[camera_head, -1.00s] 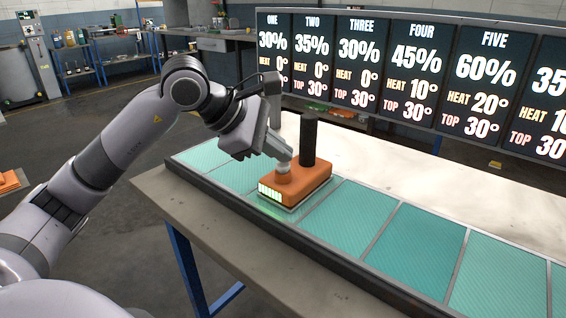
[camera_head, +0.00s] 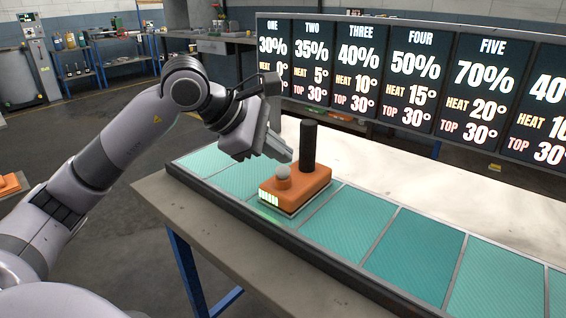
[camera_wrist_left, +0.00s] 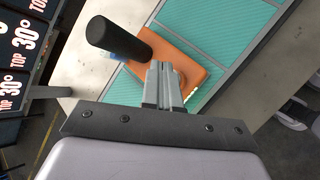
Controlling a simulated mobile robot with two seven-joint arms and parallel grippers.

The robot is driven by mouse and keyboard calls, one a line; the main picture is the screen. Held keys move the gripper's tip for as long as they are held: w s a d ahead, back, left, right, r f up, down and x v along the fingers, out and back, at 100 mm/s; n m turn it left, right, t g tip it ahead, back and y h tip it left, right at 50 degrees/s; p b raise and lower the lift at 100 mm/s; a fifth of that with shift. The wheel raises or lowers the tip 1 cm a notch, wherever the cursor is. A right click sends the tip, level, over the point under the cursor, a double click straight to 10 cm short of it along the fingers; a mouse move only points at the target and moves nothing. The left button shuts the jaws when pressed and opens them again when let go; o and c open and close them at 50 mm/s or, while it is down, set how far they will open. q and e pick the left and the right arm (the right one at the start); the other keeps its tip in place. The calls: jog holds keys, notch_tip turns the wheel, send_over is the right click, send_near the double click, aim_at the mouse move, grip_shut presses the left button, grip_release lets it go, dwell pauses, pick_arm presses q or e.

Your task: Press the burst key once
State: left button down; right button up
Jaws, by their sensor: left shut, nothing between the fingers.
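An orange block (camera_head: 300,187) rests on the teal panel strip. It carries a black upright handle (camera_head: 308,146), a round grey-topped key (camera_head: 283,172) on an orange collar, and a lit bar row (camera_head: 268,198) on its front. My left gripper (camera_head: 284,157) is shut and empty, just above and behind the key, apart from it in the head view. In the left wrist view the shut fingers (camera_wrist_left: 163,80) overlap the orange block (camera_wrist_left: 190,62) beside the black handle (camera_wrist_left: 118,38) and hide most of the key. My right gripper is out of view.
Teal panels (camera_head: 413,246) run along the table (camera_head: 200,208), with a pale sheet (camera_head: 450,190) behind them. A row of display boards (camera_head: 415,75) stands at the back, reading percentages, heat and top values. Blue-legged benches are far left.

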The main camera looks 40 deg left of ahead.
aim_at(278, 171)
pick_arm(q)
jog(key=shift+r, duration=0.3)
notch_tip(278, 171, up, 5)
jog(key=p, duration=0.4)
jog(key=shift+f, duration=0.1)
dwell(0.7)
